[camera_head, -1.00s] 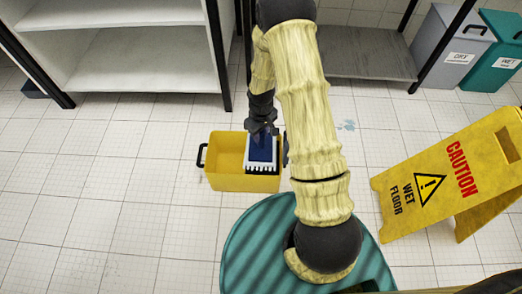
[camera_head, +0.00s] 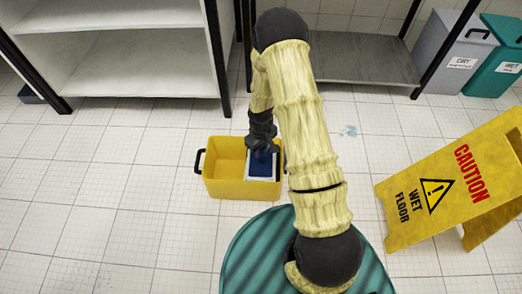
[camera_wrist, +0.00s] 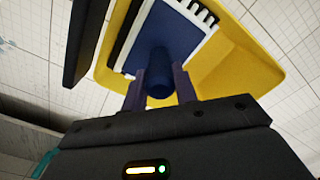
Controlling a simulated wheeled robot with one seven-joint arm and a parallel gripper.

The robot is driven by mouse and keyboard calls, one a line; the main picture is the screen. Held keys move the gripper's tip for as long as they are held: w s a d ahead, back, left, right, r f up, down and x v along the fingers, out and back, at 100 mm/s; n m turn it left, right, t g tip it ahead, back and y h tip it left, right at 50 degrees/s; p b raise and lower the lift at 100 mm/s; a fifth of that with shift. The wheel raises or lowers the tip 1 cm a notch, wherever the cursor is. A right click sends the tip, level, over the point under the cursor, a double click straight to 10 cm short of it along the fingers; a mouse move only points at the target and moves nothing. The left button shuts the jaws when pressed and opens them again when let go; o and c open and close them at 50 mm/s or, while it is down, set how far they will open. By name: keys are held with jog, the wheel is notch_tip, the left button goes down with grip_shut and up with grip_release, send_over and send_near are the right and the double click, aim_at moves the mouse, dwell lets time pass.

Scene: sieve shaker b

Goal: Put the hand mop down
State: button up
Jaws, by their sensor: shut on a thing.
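The hand mop has a blue plate (camera_head: 262,165) with a white, dark-slotted edge and a blue round handle; its plate also shows in the wrist view (camera_wrist: 175,30). My gripper (camera_head: 262,148) is shut on the handle, which sits between both fingers in the wrist view (camera_wrist: 160,86). The mop is inside the right half of the yellow bucket (camera_head: 224,183), its front edge behind the front wall. I cannot tell whether it touches the bucket's bottom. The mop's underside is hidden.
The bucket has a dark handle (camera_head: 199,162) at its left end; its left half is empty. A yellow caution sign (camera_head: 440,190) stands at the right. Shelves (camera_head: 145,65) and grey and teal bins (camera_head: 450,55) are behind. Floor left of the bucket is clear.

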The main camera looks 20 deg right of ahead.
jog(key=shift+f, duration=0.1)
jog(key=o, duration=0.9)
notch_tip(320, 180, up, 11)
jog(key=p, duration=0.6)
jog(key=shift+r+p, duration=0.2)
jog(key=shift+p, duration=0.15)
jog(key=shift+r, duration=0.5)
